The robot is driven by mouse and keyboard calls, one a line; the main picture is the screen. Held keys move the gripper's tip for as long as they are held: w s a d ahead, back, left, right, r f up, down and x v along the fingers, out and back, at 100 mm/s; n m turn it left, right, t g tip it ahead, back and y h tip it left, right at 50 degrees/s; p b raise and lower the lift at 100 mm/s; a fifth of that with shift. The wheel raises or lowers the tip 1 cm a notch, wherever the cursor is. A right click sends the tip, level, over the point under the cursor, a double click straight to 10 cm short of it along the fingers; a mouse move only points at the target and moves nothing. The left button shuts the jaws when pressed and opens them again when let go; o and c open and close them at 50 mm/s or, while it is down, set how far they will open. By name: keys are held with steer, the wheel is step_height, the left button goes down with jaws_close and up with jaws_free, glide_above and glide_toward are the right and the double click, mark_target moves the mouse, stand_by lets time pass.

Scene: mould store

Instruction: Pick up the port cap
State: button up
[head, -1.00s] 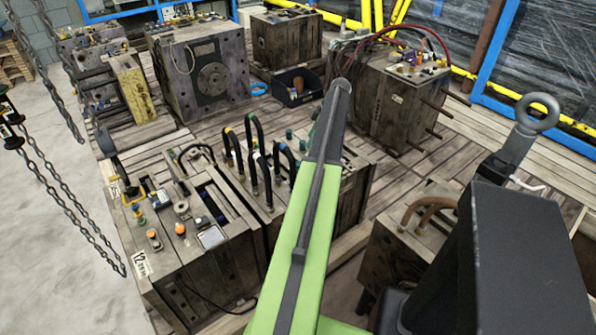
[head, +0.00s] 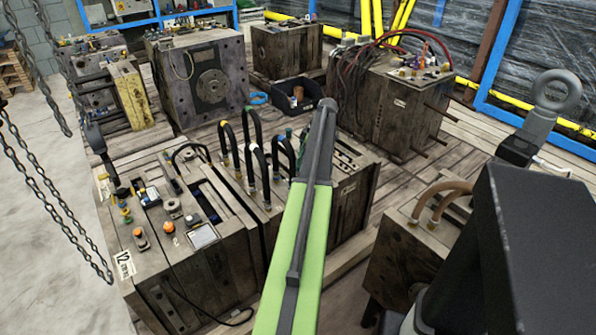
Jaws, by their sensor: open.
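I cannot tell which piece, if any of these, is the port cap. My green and dark grey arm reaches up through the middle of the view, over the right side of this block. Its far end is right of the black hoses. My gripper's fingers do not show; the arm's end hides whatever is beyond it.
Tall black hoses (head: 253,165) rise from the near block. Chains (head: 60,205) hang at the left. Larger mould blocks (head: 203,75) and a black bin (head: 297,97) stand farther back. A block with brown hoses (head: 435,205) is at the right. Concrete floor (head: 40,260) is clear at the left.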

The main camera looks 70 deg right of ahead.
steer(key=b+x, duration=0.2)
steer(key=x, duration=0.1)
steer(key=shift+w+d+f, duration=0.1)
steer(key=shift+w+f, duration=0.05)
steer(key=shift+f, duration=0.25)
steer(key=shift+r, duration=0.15)
jaws_close()
